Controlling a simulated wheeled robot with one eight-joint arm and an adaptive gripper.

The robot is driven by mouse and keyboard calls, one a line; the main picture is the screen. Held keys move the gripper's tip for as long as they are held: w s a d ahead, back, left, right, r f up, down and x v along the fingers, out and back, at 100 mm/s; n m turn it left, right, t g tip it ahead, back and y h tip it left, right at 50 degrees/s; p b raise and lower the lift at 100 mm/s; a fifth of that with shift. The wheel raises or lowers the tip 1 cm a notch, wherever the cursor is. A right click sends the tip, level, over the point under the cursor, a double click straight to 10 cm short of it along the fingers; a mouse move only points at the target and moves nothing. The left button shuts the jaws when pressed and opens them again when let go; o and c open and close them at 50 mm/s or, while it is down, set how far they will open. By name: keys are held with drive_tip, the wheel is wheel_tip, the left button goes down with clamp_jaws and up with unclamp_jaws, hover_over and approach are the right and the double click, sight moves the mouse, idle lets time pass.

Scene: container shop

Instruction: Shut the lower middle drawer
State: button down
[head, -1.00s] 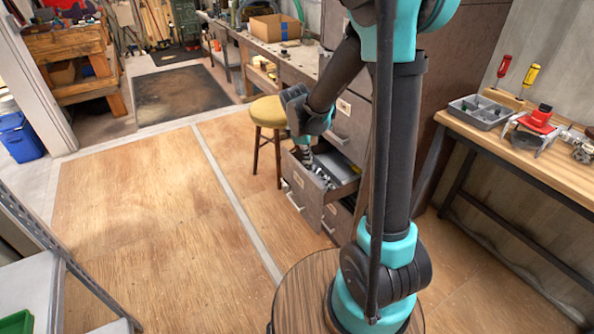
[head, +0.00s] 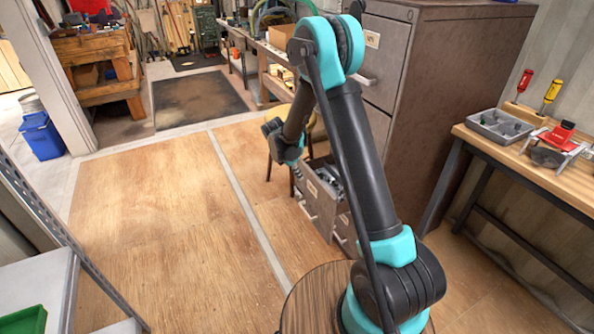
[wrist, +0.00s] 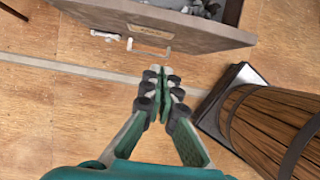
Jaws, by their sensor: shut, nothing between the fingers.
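A grey metal drawer (head: 318,198) with a label and a pale bar handle stands pulled out low on the cabinet, with small items inside. The wrist view shows its front panel (wrist: 165,30) and handle across the top. A second low drawer front (head: 345,228) with its own handle shows just right of it in the head view; I cannot tell which of the two is the lower middle one. My gripper (wrist: 165,74) is shut and empty, in front of the open drawer's panel and apart from it. In the head view my gripper (head: 297,170) hangs left of the drawer.
The tall brown cabinet (head: 445,90) stands behind my arm. A stool (head: 312,122) is partly hidden beyond the drawer. A workbench (head: 545,160) with a tray and tools is on the right. The plywood floor (head: 160,225) to the left is clear.

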sight(311, 178)
drive_tip(key=shift+w+d+f, duration=0.4)
drive_tip(key=shift+d+f, duration=0.3)
drive_tip(key=shift+d, duration=0.15)
drive_tip(key=shift+w+d+f, duration=0.4)
drive_tip(key=shift+d+f, duration=0.35)
drive_tip(key=shift+d, duration=0.15)
drive_tip(key=shift+w+d+f, duration=0.4)
drive_tip(key=shift+d+f, duration=0.3)
drive_tip(key=shift+d, duration=0.15)
drive_tip(key=w+d, duration=0.3)
drive_tip(key=d, duration=0.5)
drive_tip(key=w+d, duration=0.4)
drive_tip(key=d, duration=0.3)
drive_tip(key=shift+w+d, duration=0.3)
drive_tip(key=shift+d, duration=0.05)
